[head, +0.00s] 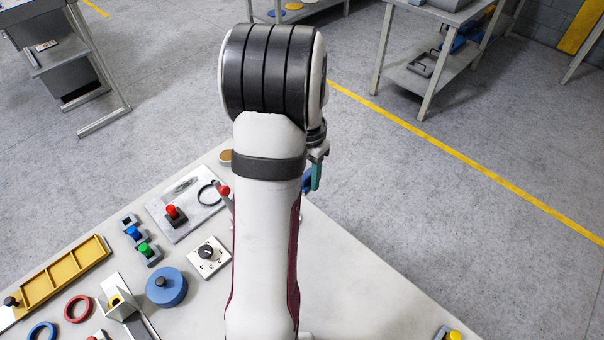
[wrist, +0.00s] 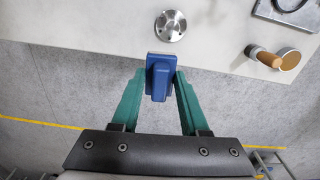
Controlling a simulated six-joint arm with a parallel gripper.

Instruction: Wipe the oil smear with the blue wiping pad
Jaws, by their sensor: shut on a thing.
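My gripper (wrist: 160,92) is shut on the blue wiping pad (wrist: 161,80), which sits between the two teal fingers near the table's edge in the wrist view. In the head view the blue pad (head: 307,181) shows only partly, behind my arm and beside a teal finger of my gripper (head: 316,176). I cannot tell whether the pad touches the table. A dark greyish streak, possibly the oil smear (head: 183,186), lies on a pale metal plate (head: 169,217) left of my arm, apart from the pad.
The plate also carries a red button (head: 172,212) and a black ring (head: 207,194). A round metal flange (wrist: 170,25) is just beyond the pad. A wooden-handled tool (wrist: 266,57) lies at right in the wrist view. The table (head: 350,285) right of my arm is mostly clear.

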